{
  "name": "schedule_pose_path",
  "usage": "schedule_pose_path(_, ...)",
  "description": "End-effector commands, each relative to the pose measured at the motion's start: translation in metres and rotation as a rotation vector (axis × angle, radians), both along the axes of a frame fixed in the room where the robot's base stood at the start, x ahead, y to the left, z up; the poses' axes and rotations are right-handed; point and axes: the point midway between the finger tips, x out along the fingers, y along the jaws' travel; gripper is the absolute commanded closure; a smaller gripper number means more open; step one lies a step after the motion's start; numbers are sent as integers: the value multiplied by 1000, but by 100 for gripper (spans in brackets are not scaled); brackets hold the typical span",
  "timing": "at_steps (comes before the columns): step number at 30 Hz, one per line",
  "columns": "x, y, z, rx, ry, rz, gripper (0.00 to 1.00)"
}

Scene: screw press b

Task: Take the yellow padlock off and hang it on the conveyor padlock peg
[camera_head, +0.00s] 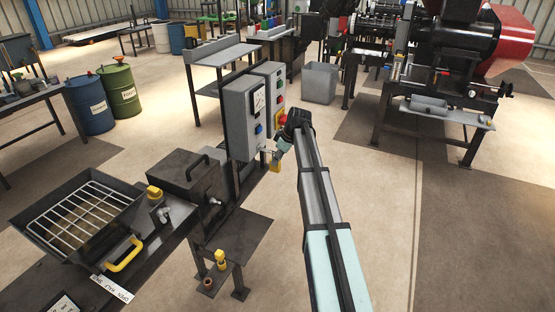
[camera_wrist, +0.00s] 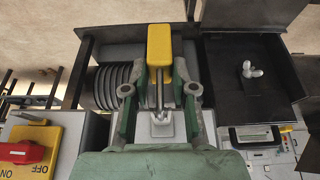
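The yellow padlock (camera_wrist: 159,52) is in the upper middle of the wrist view, its metal shackle (camera_wrist: 159,95) running down toward a small pale fitting (camera_wrist: 161,125). My gripper (camera_wrist: 160,82) has one green finger on each side of the padlock and shackle. I cannot tell whether the fingers press on it. In the head view my gripper (camera_head: 280,153) is beside the grey control boxes, with the yellow padlock (camera_head: 275,166) small at its tip. I cannot identify the conveyor padlock peg with certainty.
A red switch (camera_wrist: 22,150) on a yellow plate is close at the left. Grey control boxes (camera_head: 240,118) stand on a post. A yellow-topped piece (camera_head: 220,257) stands on a low stand. A tray with a wire rack (camera_head: 75,215) is at left. Open floor (camera_head: 385,230) lies right of my arm.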

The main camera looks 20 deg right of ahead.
Motion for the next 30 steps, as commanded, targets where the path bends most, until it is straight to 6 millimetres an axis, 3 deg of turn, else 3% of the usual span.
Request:
schedule_pose_path(1,0,0,0,0,-1,0,53)
schedule_pose_path(2,0,0,0,0,-1,0,45)
schedule_pose_path(16,-2,-3,9,-1,-2,-1,45)
schedule_pose_path(30,-26,-24,85,-1,-3,-1,45)
